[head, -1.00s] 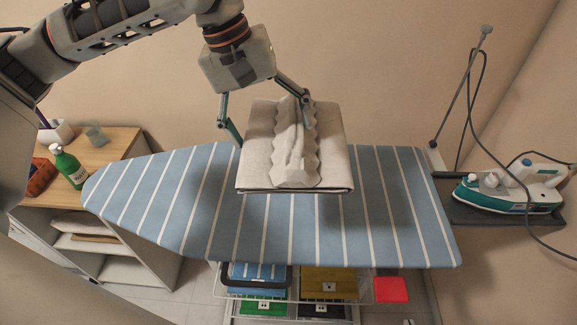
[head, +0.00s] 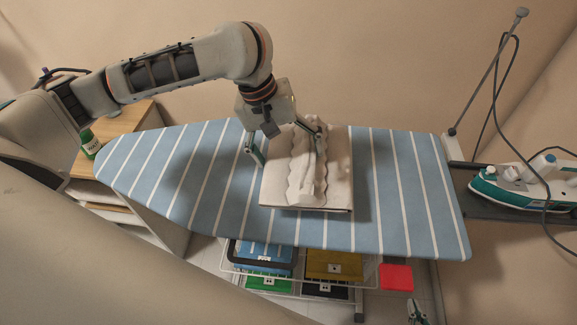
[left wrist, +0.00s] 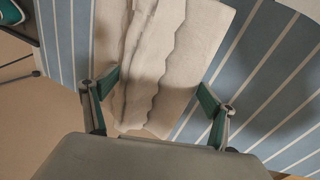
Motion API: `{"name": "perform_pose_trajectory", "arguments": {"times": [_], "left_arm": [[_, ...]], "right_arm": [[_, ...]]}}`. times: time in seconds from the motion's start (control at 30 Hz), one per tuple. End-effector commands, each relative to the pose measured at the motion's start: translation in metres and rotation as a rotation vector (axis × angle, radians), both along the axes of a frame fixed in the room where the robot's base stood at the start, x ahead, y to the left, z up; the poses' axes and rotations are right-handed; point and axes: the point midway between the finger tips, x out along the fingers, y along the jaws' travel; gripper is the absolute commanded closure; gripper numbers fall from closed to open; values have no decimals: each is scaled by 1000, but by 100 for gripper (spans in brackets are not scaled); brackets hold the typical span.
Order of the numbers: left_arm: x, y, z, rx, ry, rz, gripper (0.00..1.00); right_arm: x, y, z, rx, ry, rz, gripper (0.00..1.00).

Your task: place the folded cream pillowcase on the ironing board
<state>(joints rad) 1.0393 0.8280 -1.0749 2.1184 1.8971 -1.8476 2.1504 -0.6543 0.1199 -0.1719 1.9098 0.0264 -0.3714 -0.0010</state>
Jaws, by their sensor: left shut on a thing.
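The folded cream pillowcase (head: 338,175) is over the middle of the blue-and-white striped ironing board (head: 205,185), low and roughly flat. I cannot tell for sure whether it touches the board. My left gripper (head: 285,142) is shut on it at its far edge, fingers at either side of a raised, ruffled ridge. In the left wrist view the pillowcase (left wrist: 185,65) lies between the fingers of the left gripper (left wrist: 157,92), with the board (left wrist: 255,75) behind. A tip of my right gripper (head: 415,311) shows at the bottom of the head view; its jaws are not clear.
A teal-and-white iron (head: 520,187) rests on a dark shelf at the right, its cord hanging from a pole (head: 487,85). A green bottle (head: 89,144) stands on a wooden cabinet at the left. A rack with coloured bins (head: 333,265) is below. Both board ends are bare.

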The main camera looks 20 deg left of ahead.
Motion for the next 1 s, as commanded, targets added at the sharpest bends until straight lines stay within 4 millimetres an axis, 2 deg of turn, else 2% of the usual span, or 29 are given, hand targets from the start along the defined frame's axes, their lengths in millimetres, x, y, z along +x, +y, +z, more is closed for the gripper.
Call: {"name": "perform_pose_trajectory", "arguments": {"times": [0.23, 0.5, 0.9, 0.93, 0.97, 1.0], "left_arm": [[0, 0, -20, -1, 1, 1, 39], [0, 0, -51, -2, 0, 1, 39], [1, 0, -56, -1, -1, 0, 39], [1, 0, -56, -1, -1, 0, 10], [1, 0, -56, -1, -1, 0, 2], [1, 0, -56, -1, -1, 0, 0]], "right_arm": [[0, 0, 0, 0, -1, 0, 100], [0, 0, 0, 0, -1, 0, 100], [0, 0, 0, 0, -1, 0, 100], [0, 0, 0, 0, -1, 0, 100], [0, 0, 0, 0, -1, 0, 100], [0, 0, 0, 0, -1, 0, 100]]}}
